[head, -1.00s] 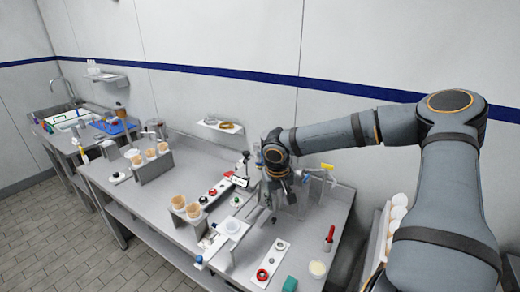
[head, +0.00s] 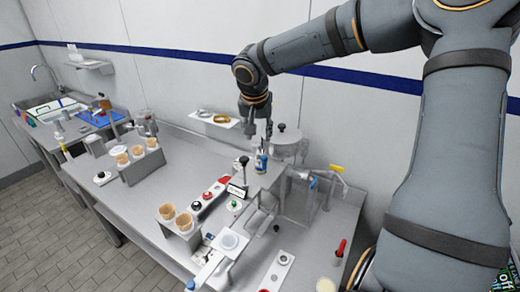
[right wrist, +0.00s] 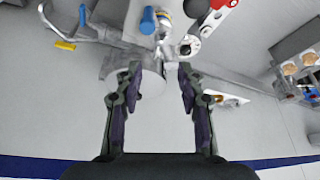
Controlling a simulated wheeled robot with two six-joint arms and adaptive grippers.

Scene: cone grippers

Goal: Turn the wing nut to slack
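My right gripper (head: 259,138) points down near the back wall, over the machine at the rear of the bench. In the right wrist view the right gripper (right wrist: 158,70) is open, with nothing held between its fingers. A pale grey disc (right wrist: 152,84) shows between and beyond the fingers. I cannot pick out the wing nut with certainty. My left gripper is not in view.
A cone stand (head: 140,168) is on the left bench. A red-handled tool (head: 341,247) is at right. Bare bench lies at left centre.

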